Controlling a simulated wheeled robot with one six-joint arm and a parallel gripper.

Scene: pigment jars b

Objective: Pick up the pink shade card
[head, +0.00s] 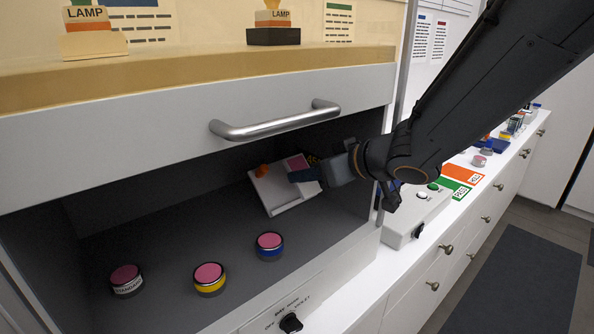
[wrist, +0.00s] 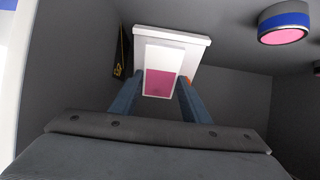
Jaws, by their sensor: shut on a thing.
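The pink shade card is white with a pink patch (head: 298,162). In the wrist view the card (wrist: 160,82) sits between my two fingers, pink end toward me. My gripper (head: 300,177) reaches into the grey bay from the right and is shut on the card; it also shows in the wrist view (wrist: 158,100). A white holder (head: 268,190) with a ledge is right behind the card; its top bar shows in the wrist view (wrist: 170,36). I cannot tell whether card and holder touch. My fingers hide part of the card.
In the bay stand pink-topped jars: white-labelled (head: 126,281), yellow-banded (head: 209,279) and blue-banded (head: 269,246). A small orange thing (head: 262,171) is by the holder. A front panel with a metal handle (head: 275,122) hangs above. A white switch box (head: 415,212) stands outside right.

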